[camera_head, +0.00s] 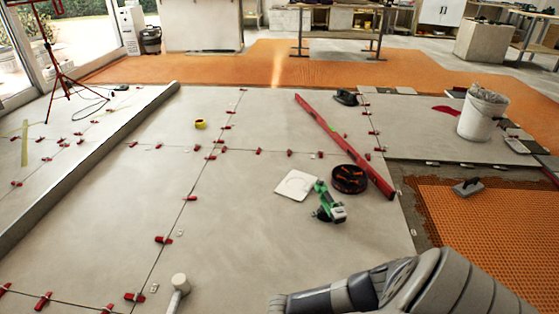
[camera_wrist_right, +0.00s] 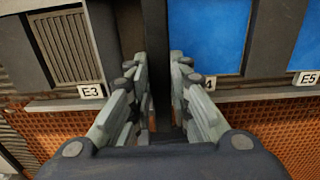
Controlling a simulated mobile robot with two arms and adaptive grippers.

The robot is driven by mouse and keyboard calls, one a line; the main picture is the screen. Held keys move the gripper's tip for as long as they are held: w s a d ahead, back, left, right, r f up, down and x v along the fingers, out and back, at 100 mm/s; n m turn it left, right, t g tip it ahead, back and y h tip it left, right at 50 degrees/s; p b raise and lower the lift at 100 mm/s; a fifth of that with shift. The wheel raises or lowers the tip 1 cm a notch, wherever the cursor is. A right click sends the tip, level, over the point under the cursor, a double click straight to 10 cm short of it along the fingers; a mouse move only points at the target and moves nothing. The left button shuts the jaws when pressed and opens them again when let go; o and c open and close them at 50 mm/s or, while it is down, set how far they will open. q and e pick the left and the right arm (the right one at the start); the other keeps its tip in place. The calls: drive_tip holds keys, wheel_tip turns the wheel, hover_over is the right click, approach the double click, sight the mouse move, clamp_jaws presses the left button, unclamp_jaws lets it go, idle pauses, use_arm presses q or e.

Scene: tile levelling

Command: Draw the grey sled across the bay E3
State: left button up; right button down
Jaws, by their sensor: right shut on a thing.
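My right gripper (camera_wrist_right: 160,85) fills the lower middle of the right wrist view, its two fingers shut on a dark grey upright piece (camera_wrist_right: 157,38). This piece looks like part of the grey sled, but its full shape is hidden by the fingers and the frame edge. Bay E3 is to its left, with a slatted grey panel (camera_wrist_right: 62,45) above the white E3 label (camera_wrist_right: 91,91). In the head view only my right arm shows, at bottom right. My left gripper is in neither view.
To the right are two blue panels (camera_wrist_right: 205,35), with a partly covered label ending in 4 and an E5 label (camera_wrist_right: 307,78). Orange perforated matting (camera_wrist_right: 285,125) lies below. In the head view, large tiles hold a red level (camera_head: 345,145) and a white bucket (camera_head: 481,115).

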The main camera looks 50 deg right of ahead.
drive_tip(key=shift+d, duration=0.1)
drive_tip(key=c, duration=1.5)
unclamp_jaws()
wheel_tip(320, 180, up, 12)
